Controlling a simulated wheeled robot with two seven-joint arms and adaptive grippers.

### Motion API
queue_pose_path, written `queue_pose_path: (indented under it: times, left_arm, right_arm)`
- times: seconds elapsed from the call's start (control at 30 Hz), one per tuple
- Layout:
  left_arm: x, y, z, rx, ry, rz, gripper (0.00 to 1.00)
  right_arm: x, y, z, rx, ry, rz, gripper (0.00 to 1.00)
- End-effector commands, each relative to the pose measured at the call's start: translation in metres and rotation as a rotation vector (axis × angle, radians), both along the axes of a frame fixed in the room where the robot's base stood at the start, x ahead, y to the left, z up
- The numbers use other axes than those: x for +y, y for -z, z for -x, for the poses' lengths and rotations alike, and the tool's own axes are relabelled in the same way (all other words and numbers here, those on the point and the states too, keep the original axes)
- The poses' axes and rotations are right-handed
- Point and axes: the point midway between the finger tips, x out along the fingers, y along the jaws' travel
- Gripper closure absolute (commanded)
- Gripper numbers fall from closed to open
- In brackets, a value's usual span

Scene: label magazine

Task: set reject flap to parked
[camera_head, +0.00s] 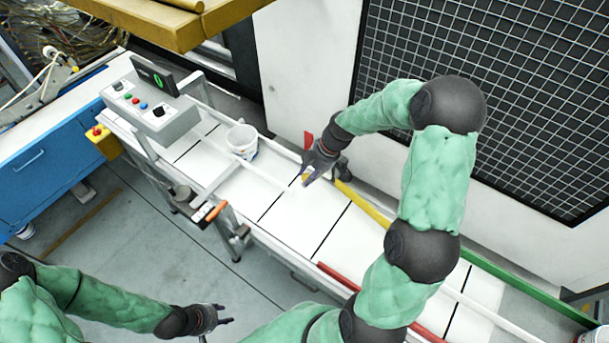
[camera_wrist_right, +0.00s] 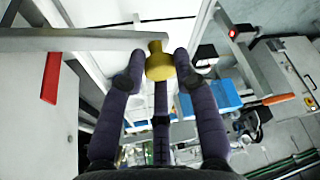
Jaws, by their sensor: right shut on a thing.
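The reject flap (camera_wrist_right: 95,41) shows in the right wrist view as a pale grey bar coming in from the left. A yellow knob (camera_wrist_right: 158,64) is at its end. My right gripper (camera_wrist_right: 158,75) has its dark fingers closed around this knob. In the head view my right gripper (camera_head: 306,176) is over the white conveyor, near its far side, with a little of the yellow knob showing. My left gripper (camera_head: 222,315) is empty, fingers apart, over the floor at the lower left.
The white conveyor (camera_head: 293,226) runs diagonally, with a white bucket (camera_head: 242,141) on it. A control box (camera_head: 150,108) stands at its left end. A yellow rail (camera_head: 362,204), a red rail (camera_head: 340,277) and an orange handle (camera_head: 215,211) are nearby. A mesh-fronted cabinet (camera_head: 530,90) stands behind.

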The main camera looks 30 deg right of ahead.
Motion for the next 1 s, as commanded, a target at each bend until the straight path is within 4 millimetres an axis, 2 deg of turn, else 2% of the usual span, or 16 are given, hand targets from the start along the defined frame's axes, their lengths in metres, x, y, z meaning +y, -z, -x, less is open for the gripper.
queue_pose_path:
  times: [0.1, 0.4, 1.0]
  left_arm:
    - [0.000, 0.014, 0.000, 0.000, 0.000, 0.000, 0.60]
    - [0.000, 0.029, 0.000, 0.000, 0.000, 0.000, 0.60]
    - [0.000, 0.032, 0.000, 0.000, 0.000, 0.000, 0.60]
  right_arm:
    - [-0.002, 0.003, 0.010, 0.002, -0.059, -0.002, 1.00]
    - [-0.008, 0.001, 0.027, 0.001, -0.181, -0.002, 1.00]
    - [-0.010, 0.000, 0.033, 0.003, -0.225, -0.003, 1.00]
